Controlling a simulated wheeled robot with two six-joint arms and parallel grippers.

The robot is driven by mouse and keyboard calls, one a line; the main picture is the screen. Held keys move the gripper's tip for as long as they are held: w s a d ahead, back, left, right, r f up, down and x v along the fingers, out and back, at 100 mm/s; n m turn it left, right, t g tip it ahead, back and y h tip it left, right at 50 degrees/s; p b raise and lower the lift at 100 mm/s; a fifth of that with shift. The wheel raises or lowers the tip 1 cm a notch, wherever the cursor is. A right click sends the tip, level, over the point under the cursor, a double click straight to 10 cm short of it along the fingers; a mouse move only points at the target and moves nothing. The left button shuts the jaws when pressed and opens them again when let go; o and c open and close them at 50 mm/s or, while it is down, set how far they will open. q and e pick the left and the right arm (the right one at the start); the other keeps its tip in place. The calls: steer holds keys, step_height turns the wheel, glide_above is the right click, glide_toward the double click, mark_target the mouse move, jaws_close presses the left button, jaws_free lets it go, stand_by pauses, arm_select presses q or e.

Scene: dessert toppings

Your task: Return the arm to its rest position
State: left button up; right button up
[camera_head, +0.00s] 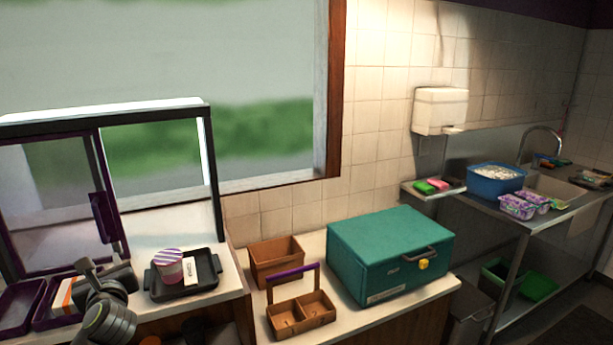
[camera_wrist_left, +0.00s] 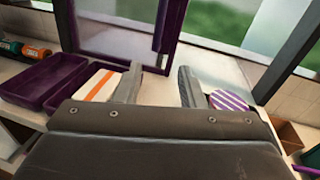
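My left gripper (camera_head: 102,276) is at the lower left of the head view, over the counter in front of the display case. In the left wrist view its two fingers (camera_wrist_left: 160,88) stand apart with nothing held between them. The purple-and-white striped cup (camera_head: 168,266) stands on the black tray (camera_head: 205,285) to the right of the gripper; part of it shows past the right finger in the left wrist view (camera_wrist_left: 228,101). A white box with an orange stripe (camera_wrist_left: 100,84) is left of the fingers. My right gripper is not in view.
The display case (camera_head: 208,150) has a purple-framed door (camera_head: 55,205). Purple bins (camera_head: 18,305) lie left of the gripper. A brown caddy (camera_head: 300,312), a brown box (camera_head: 275,262) and a teal case (camera_head: 375,255) stand on the right counter. A sink counter (camera_head: 570,212) is farther right.

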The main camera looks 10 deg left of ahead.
arm_select(q)
steer(key=s+d+f+n+g+h, duration=0.2)
steer(key=s+d+f+n+h, duration=0.15)
steer(key=s+f+n, duration=0.4)
steer(key=s+d+f+n+g+h, duration=0.25)
steer(key=s+d+f+n, duration=0.25)
steer(key=s+f, duration=0.45)
steer(key=s+d+f+n+g+h, duration=0.2)
steer(key=s+d+f+n, duration=0.2)
steer(key=s+d+n, duration=0.3)
steer(key=s+d+f+n+g+h, duration=0.2)
steer(key=s+d+f+n+g, duration=0.15)
steer(key=s+n, duration=0.55)
step_height(320, 180, down, 26)
steer(key=m+b, duration=0.2)
steer(key=b, duration=0.1)
steer(key=s+f+g+b, duration=0.1)
steer(key=s+f+b, duration=0.1)
steer(key=s+f, duration=1.4)
step_height(320, 180, down, 4)
steer(key=shift+d+r+g+h, duration=0.1)
steer(key=shift+d+g+h, duration=0.2)
steer(key=shift+g, duration=0.1)
